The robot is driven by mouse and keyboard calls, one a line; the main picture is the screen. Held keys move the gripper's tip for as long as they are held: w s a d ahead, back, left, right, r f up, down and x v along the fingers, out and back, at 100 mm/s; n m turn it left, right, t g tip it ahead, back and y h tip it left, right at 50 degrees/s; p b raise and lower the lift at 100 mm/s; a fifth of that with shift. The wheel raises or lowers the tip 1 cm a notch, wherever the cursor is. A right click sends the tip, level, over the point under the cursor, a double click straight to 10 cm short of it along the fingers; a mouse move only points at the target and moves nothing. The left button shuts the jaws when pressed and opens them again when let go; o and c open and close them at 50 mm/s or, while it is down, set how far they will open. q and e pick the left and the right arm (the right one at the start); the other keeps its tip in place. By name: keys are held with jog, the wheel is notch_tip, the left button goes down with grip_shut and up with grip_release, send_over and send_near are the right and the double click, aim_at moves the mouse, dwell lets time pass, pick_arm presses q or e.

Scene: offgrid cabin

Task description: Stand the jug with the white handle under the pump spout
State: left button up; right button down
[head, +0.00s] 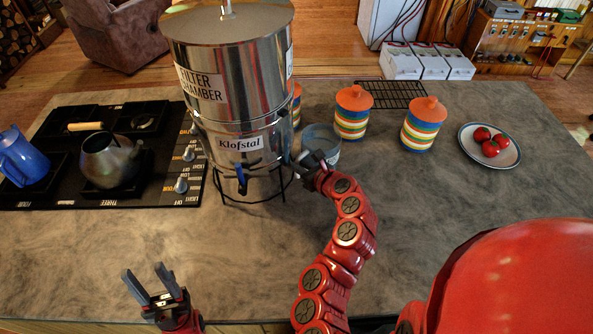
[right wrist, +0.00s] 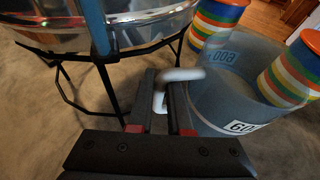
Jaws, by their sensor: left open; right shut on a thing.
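The grey-blue see-through jug (head: 325,150) is right of the steel water filter (head: 232,110). In the right wrist view the jug (right wrist: 225,90) has a white handle (right wrist: 178,76) and number marks, and looks upright. My right gripper (head: 310,160) is shut on that handle; its fingers (right wrist: 165,100) are on either side of it. A blue tap (head: 241,180) on the filter's front is the only spout I see; it is left of the jug, which is not beneath it. My left gripper (head: 148,278) is open and empty at the counter's front edge.
The filter stands on a black wire stand (head: 275,187). Striped canisters with orange lids (head: 352,118) (head: 423,128) are behind and right of the jug. A plate (head: 466,150) holds tomatoes. A stove (head: 70,195) bears a kettle (head: 108,162) and a blue pitcher (head: 22,160). The front counter is largely clear.

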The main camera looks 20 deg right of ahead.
jog(key=shift+w+f, duration=0.1)
jog(key=shift+w, duration=0.3)
jog(key=f+b, duration=0.3)
jog(key=shift+w+d+f, duration=0.15)
jog(key=shift+w+f, duration=0.05)
jog(key=shift+r, duration=0.2)
jog(key=shift+f, duration=0.15)
jog(key=c, duration=0.8)
grip_release()
jog(key=shift+c, duration=0.2)
